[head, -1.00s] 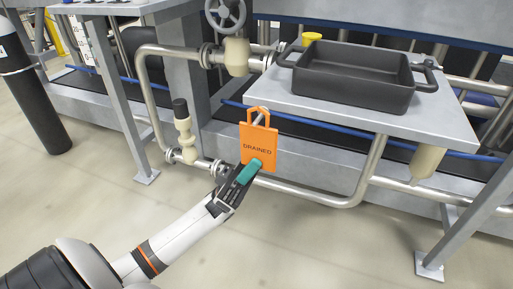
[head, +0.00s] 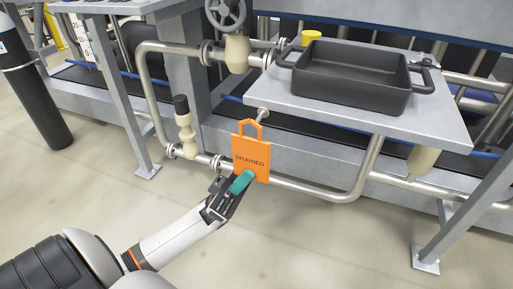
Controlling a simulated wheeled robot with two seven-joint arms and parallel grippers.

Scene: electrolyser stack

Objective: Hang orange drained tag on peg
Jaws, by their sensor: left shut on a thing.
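The orange tag (head: 250,165), marked DRAINED, hangs upright with its open handle loop at the top. My left gripper (head: 243,182), with teal fingertips, is shut on the tag's lower edge. The short metal peg (head: 262,113) sticks out below the front left of the grey shelf. In the head view the tag's loop is just left of and below the peg's end, and the peg does not show passing through it. The depth between loop and peg is hard to tell. My right gripper is out of view.
A dark tray with handles (head: 350,80) stands on the grey shelf (head: 310,115) above right. A pipe with a small black-capped valve (head: 182,120) runs left of and behind the tag. A handwheel valve (head: 228,15) is above. The floor in front is clear.

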